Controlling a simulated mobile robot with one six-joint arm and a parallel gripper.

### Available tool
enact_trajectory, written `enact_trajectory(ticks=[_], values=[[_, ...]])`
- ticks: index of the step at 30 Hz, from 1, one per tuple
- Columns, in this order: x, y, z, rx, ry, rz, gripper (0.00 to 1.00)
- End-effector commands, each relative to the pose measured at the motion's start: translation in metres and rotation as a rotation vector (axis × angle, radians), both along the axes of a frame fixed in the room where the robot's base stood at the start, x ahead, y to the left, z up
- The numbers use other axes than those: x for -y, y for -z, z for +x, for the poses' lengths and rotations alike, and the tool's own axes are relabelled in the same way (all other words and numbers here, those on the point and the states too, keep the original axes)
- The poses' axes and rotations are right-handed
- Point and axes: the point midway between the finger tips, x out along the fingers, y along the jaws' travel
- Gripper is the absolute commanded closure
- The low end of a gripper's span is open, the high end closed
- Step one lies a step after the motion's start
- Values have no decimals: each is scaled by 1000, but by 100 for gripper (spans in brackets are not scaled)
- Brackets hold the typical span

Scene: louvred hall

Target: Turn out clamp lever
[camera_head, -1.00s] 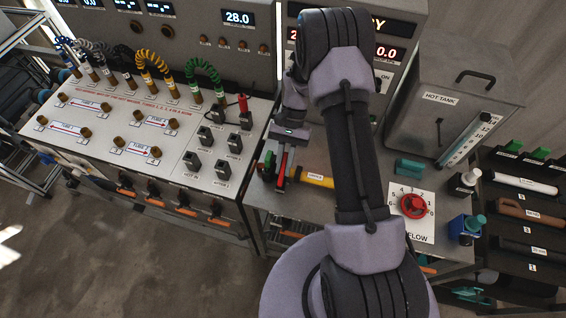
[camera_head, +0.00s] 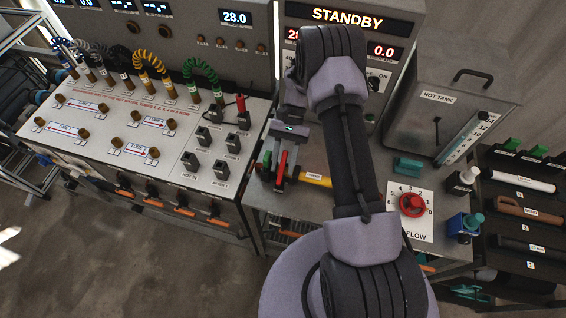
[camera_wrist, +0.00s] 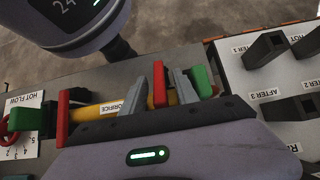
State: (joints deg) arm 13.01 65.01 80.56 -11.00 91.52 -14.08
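The clamp lever is most likely the upright red bar (camera_wrist: 160,83), standing in front of a yellow tube (camera_wrist: 112,108) labelled "ORIFICE". In the wrist view my gripper (camera_wrist: 161,90) has one grey finger on each side of this red bar, with gaps showing, so it is open around it. A green block (camera_wrist: 201,80) stands just right of the right finger. Another red bar (camera_wrist: 63,116) and a green piece (camera_wrist: 25,119) are at the tube's left end. In the head view the red bar (camera_head: 281,170) shows below my gripper (camera_head: 284,155), partly hidden.
A panel with black sockets (camera_wrist: 265,50) lies close on the right in the wrist view. The red flow knob (camera_head: 412,204), teal block (camera_head: 408,167) and hot tank (camera_head: 440,110) are right of my arm. A display (camera_head: 348,19) reads STANDBY.

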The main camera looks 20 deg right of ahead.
Motion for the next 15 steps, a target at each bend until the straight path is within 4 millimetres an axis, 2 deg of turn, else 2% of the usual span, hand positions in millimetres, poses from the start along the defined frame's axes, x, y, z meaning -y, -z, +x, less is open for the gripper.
enact_trajectory(ticks=[10,15], values=[[0,-5,0,0,1,1,64],[0,-39,1,3,1,1,64]])
